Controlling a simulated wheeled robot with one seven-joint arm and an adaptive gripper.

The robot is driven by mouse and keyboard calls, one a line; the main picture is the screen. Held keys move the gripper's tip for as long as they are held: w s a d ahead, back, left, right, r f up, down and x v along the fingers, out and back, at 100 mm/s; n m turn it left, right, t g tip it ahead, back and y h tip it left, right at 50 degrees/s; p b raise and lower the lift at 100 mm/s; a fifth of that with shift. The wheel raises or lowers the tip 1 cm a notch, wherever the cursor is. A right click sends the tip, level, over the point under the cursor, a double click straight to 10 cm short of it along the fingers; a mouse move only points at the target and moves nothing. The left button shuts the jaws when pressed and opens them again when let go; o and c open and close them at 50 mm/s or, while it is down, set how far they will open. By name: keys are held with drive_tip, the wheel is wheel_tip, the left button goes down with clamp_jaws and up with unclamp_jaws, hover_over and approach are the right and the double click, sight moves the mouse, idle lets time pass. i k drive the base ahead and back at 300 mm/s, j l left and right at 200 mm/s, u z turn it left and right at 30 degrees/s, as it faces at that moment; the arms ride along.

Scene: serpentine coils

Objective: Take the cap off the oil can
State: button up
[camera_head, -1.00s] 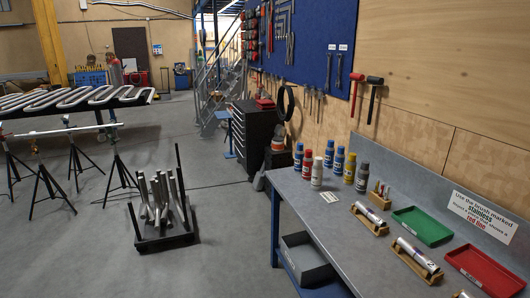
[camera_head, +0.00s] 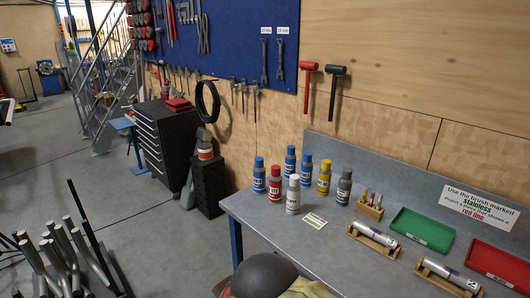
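Several capped bottles stand upright on the grey workbench (camera_head: 262,228): a red one (camera_head: 275,184), a white one (camera_head: 293,195), a yellow one (camera_head: 324,178), a grey one (camera_head: 344,188) and blue ones, such as the front blue bottle (camera_head: 259,176). Their labels are too small to read, so I cannot tell whether one is the oil can. A container with an orange band (camera_head: 205,151) stands on a black stand (camera_head: 209,186) left of the bench. My gripper is not in view.
A dark dome with tan cloth-like material (camera_head: 265,276) is at the bottom edge, before the bench; I cannot tell what it is. Green (camera_head: 422,230) and red (camera_head: 497,266) trays lie right. A rack of metal tubes (camera_head: 62,262) stands left. Floor between is clear.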

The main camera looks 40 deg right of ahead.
sight(326, 165)
drive_tip(key=i+z, duration=0.35)
drive_tip(key=i, duration=0.2)
drive_tip(key=i+j+z, duration=0.2)
drive_tip(key=i+z, duration=0.15)
drive_tip(key=i, duration=0.15)
drive_tip(key=i+z, duration=0.15)
drive_tip(key=z, duration=0.35)
drive_tip(key=i+z, duration=0.2)
drive_tip(key=z, duration=0.3)
drive_tip(key=i+z, duration=0.15)
drive_tip(key=z, duration=0.35)
drive_tip(key=i+j+z, duration=0.15)
drive_tip(key=z, duration=0.35)
drive_tip(key=i+z, duration=0.3)
drive_tip(key=k+j, duration=0.05)
drive_tip(key=k, duration=0.05)
